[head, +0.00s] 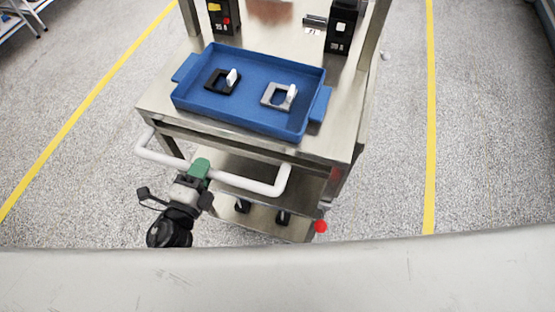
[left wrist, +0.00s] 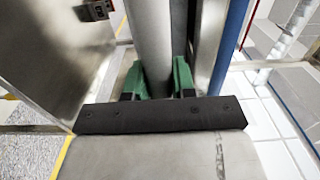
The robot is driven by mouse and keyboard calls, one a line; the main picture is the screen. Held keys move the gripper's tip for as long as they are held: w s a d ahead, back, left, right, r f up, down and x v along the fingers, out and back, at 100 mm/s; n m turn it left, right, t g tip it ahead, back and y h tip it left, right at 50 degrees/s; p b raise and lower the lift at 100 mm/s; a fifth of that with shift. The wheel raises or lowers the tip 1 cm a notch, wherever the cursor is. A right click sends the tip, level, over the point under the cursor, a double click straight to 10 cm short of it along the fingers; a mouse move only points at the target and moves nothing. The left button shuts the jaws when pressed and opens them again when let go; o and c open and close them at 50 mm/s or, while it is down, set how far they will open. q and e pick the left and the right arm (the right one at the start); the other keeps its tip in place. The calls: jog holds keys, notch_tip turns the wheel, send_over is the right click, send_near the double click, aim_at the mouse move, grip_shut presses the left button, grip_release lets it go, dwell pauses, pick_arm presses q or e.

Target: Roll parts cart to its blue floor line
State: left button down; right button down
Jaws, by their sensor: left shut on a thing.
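The parts cart (head: 345,140) is a metal cart with a top deck and a lower shelf, in the middle of the head view. Its white push handle (head: 235,181) sticks out toward me. My left gripper (head: 200,170), with green fingers, is shut on the handle left of its middle. In the left wrist view the green fingers (left wrist: 158,80) stand on both sides of the handle bar (left wrist: 150,45). No blue floor line can be made out in the head view. My right gripper is not in view.
A blue tray (head: 240,118) on the deck holds a black part (head: 217,82) and a grey part (head: 275,96). Black breaker units (head: 341,27) stand behind it.

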pick_arm(q)
jog(key=b+v, duration=0.2)
jog(key=v, duration=2.3)
dwell(2.8)
jog(key=c, duration=1.8)
grip_release()
jog(key=shift+s+r, duration=0.1)
jog(key=o, duration=0.5)
